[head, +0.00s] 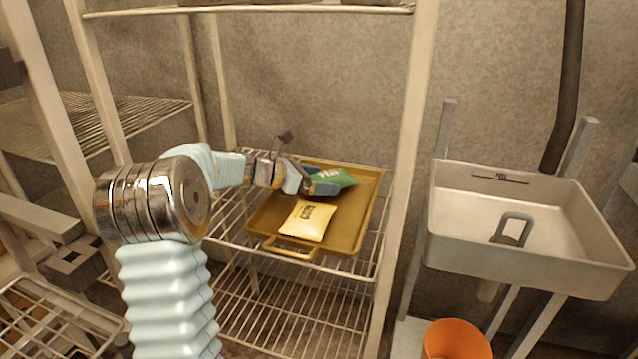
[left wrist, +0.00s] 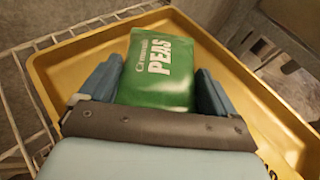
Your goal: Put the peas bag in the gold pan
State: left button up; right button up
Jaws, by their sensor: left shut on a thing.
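The green peas bag (head: 337,178) is between the fingers of my left gripper (head: 312,184), over the far part of the gold pan (head: 369,203). In the left wrist view the peas bag (left wrist: 160,70) shows its PEAS label between the two blue fingers (left wrist: 157,92), with the gold pan (left wrist: 62,75) around it. My left gripper is shut on the bag. I cannot tell whether the bag touches the pan floor. A yellow bag (head: 308,220) lies in the near part of the pan. My right gripper is not in view.
The pan rests on a wire shelf (head: 228,232) between pale rack posts. Another shelf (head: 250,9) is above it. A metal sink (head: 520,225) stands at right, with an orange bucket (head: 456,340) below it.

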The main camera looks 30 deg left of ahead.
pick_arm(q)
jog(key=shift+f, duration=0.5)
jog(key=o, duration=0.9)
jog(key=b+v, duration=0.1)
jog(key=v, duration=0.6)
jog(key=shift+s+a+r, duration=0.1)
jog(key=shift+s, duration=0.15)
